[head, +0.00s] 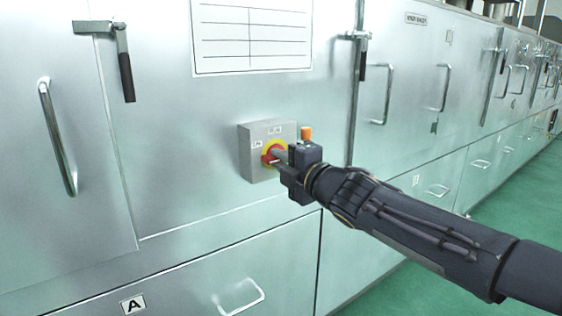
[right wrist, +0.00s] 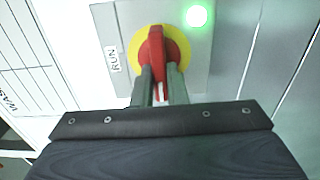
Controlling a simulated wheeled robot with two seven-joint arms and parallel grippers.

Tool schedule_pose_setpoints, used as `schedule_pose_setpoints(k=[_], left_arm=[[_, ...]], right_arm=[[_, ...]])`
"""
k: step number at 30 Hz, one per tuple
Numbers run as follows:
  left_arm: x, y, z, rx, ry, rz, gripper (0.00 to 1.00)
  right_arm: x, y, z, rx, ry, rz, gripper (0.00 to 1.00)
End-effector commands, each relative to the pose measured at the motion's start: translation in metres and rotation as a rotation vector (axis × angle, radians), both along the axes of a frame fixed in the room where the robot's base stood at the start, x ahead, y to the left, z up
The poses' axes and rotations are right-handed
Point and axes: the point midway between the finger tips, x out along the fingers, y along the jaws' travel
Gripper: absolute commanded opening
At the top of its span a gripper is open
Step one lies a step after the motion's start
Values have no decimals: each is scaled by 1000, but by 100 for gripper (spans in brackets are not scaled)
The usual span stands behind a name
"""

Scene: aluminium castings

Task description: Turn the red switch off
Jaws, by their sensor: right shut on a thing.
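The red switch (head: 267,158) is a rotary knob on a yellow disc, on a grey box (head: 258,137) fixed to the metal cabinet front. My right gripper (head: 276,157) reaches it from the right and is shut on the knob. In the right wrist view the red knob (right wrist: 156,58) sits between the two fingers (right wrist: 160,88), with the yellow disc behind it. A label reading RUN (right wrist: 114,58) is beside the disc, and a green light (right wrist: 196,16) glows near it. The fingers hide part of the knob. My left gripper is not in view.
The cabinet has a long handle (head: 57,137) at the left and latches with dark grips (head: 127,78). A printed sheet (head: 250,35) is above the box. A drawer handle (head: 240,298) sticks out below. Green floor (head: 510,200) is free at the right.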

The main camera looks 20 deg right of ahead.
Motion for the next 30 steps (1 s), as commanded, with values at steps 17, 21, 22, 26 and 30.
schedule_pose_setpoints(k=[17, 21, 22, 26, 30], left_arm=[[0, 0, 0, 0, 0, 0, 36], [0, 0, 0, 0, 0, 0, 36], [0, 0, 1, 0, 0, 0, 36], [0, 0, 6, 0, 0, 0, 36], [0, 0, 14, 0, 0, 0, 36]], right_arm=[[0, 0, -1, -2, 0, 0, 35], [-1, 0, 0, -1, 0, 0, 35], [-3, -1, 1, -1, 0, 0, 35], [-17, -7, 2, -2, -1, -1, 35], [-41, -16, 3, -2, -1, -2, 35]])
